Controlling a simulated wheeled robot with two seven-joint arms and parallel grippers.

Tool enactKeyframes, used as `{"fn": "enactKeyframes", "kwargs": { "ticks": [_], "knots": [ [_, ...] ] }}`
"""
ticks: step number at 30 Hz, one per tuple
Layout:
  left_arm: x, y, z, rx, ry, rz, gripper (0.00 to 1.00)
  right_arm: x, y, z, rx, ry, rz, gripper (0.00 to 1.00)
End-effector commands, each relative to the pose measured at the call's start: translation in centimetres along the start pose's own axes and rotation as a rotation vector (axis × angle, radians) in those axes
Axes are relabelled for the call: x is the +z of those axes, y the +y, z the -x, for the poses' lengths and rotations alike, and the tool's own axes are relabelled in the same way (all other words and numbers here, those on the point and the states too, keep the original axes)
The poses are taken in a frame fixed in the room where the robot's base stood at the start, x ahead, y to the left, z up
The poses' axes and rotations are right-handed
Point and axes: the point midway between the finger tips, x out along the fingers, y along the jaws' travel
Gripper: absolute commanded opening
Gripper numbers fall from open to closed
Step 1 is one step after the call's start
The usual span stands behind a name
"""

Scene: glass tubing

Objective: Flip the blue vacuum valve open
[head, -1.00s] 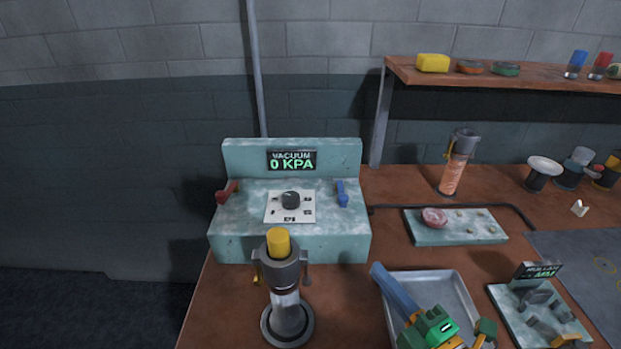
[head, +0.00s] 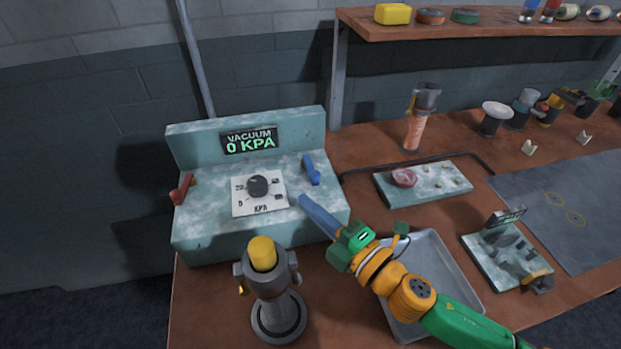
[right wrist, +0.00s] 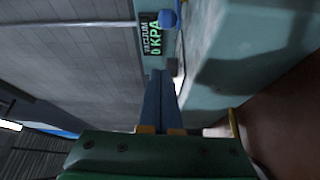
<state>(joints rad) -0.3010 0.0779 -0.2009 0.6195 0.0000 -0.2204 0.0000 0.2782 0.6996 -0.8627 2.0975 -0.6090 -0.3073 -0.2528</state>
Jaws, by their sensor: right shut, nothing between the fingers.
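The blue vacuum valve lever (head: 311,171) stands on the right side of the teal vacuum box (head: 210,230), whose display (head: 250,140) reads 0 KPA. In the right wrist view a blue rounded end (right wrist: 169,18), likely the valve lever, shows close to the display. My right gripper (head: 304,200) is shut and empty. Its blue fingers point at the box's front right edge, just in front of and below the blue lever in the head view, with a visible gap between. In the right wrist view the closed fingers (right wrist: 160,95) point toward the display. My left gripper is out of view.
A red lever (head: 181,189) is on the box's left, with a dial (head: 257,186) between the levers. A yellow-topped grey holder (head: 268,285) stands in front. A metal tray (head: 440,270) lies under my right arm. A teal plate (head: 440,188) lies to the right.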

Motion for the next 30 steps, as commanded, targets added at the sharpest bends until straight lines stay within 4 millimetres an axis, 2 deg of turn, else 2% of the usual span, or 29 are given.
{"fn": "enactKeyframes", "kwargs": {
  "ticks": [1,6,8,10,15,30],
  "knots": [
    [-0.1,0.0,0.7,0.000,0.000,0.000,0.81,-0.1,0.5,-1.2,0.003,0.002,0.000,0.00],
    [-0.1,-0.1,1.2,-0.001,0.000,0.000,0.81,-0.1,0.3,-4.9,0.002,0.000,0.000,0.00],
    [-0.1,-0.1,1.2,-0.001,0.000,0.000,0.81,0.2,0.2,-5.7,0.000,0.000,0.002,0.00],
    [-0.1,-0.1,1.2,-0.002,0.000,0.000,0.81,1.6,0.0,-5.0,-0.003,-0.003,0.004,0.00],
    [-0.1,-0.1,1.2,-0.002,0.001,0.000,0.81,3.3,-0.1,-4.3,-0.002,0.000,0.001,0.00],
    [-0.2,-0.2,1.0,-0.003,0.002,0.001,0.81,3.9,-0.1,-4.0,-0.002,0.011,0.002,0.00]
  ]
}}
